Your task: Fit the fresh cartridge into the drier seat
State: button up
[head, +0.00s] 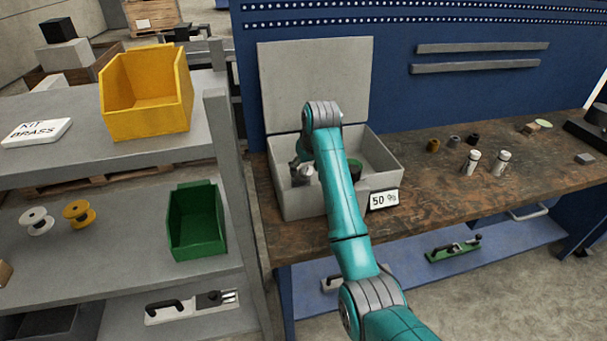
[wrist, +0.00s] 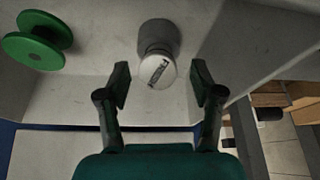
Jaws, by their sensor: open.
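A cartridge (wrist: 158,55) with a grey body and a white labelled cap stands inside the open grey drier box (head: 300,207), near a wall. In the head view my arm partly hides this spot. Two more white-capped cartridges, a left one (head: 472,162) and a right one (head: 501,162), stand on the workbench right of the box. I cannot tell which cartridge is fresh. The seat itself is not clearly visible.
A green spool (wrist: 38,40) lies in the box beside the cartridge. The raised lid (head: 315,82) stands behind, and a "50 %" display (head: 384,199) is on the front. Small dark and brass parts sit on the workbench (head: 440,205). A shelf with bins stands left.

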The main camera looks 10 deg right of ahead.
jog(key=shift+x, duration=1.45)
jog(key=shift+d, duration=0.1)
grip_shut()
